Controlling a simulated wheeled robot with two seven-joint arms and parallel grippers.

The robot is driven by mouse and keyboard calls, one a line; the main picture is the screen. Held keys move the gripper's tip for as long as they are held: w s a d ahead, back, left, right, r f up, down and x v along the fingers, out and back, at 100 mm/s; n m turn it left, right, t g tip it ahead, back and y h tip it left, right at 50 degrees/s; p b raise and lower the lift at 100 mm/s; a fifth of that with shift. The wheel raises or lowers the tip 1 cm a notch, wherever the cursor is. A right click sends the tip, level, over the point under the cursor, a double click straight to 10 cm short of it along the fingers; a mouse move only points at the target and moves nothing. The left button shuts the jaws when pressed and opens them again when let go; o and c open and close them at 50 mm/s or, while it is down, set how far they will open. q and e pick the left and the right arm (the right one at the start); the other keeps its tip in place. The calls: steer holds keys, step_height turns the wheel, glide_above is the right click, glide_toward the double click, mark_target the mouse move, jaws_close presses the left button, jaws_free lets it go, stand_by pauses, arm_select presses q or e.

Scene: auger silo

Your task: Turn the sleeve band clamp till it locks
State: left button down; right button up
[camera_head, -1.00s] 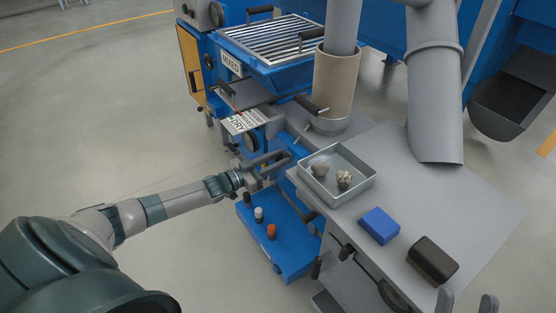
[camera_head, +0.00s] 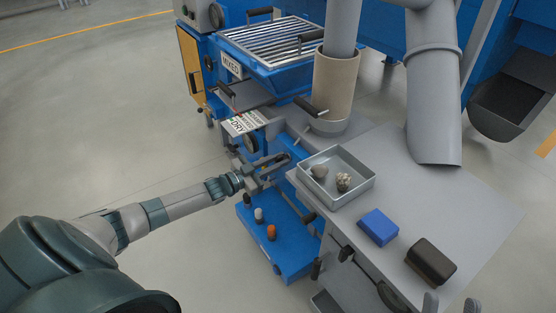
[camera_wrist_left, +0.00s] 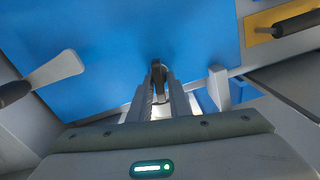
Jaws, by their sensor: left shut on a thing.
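The beige sleeve (camera_head: 336,85) hangs around the lower end of the grey pipe, above a grey round collar (camera_head: 328,125). A black-gripped lever (camera_head: 309,106) sticks out to the left at the sleeve's lower part; I cannot tell whether it belongs to the band clamp. My left gripper (camera_head: 272,168) is below and left of the sleeve, beside the blue machine front. In the left wrist view its fingers (camera_wrist_left: 160,95) are shut on a dark handle (camera_wrist_left: 158,72) in front of a blue panel. My right gripper (camera_head: 450,304) shows only two spread fingertips at the bottom right edge.
A grey tray (camera_head: 361,190) with two lumps stands on the grey bench, near a blue block (camera_head: 379,226) and a black block (camera_head: 432,261). Small bottles stand on a low blue shelf (camera_head: 290,258). A grey lever (camera_wrist_left: 55,72) shows at left in the wrist view.

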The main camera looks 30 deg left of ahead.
arm_select(q)
steer(key=shift+m, duration=0.8)
steer(key=m+p, duration=0.1)
steer(key=m, duration=0.1)
steer(key=shift+d+m, duration=0.1)
steer(key=shift+m, duration=0.3)
steer(key=m, duration=0.2)
steer(key=shift+f+m, duration=0.1)
steer(key=shift+m, duration=0.3)
steer(key=shift+s+d+f+m, duration=0.1)
steer(key=shift+m, duration=0.8)
steer(key=m, duration=0.2)
steer(key=shift+f+m+b, duration=0.1)
steer(key=shift+m+b, duration=0.2)
steer(key=shift+m, duration=0.9)
steer(key=shift+m+b, duration=0.45)
steer(key=shift+m, duration=0.65)
arm_select(e)
steer(key=shift+w+d+r+t, duration=0.1)
steer(key=shift+d+r+t, duration=0.15)
steer(key=shift+r+t, duration=0.15)
steer(key=shift+f, duration=0.1)
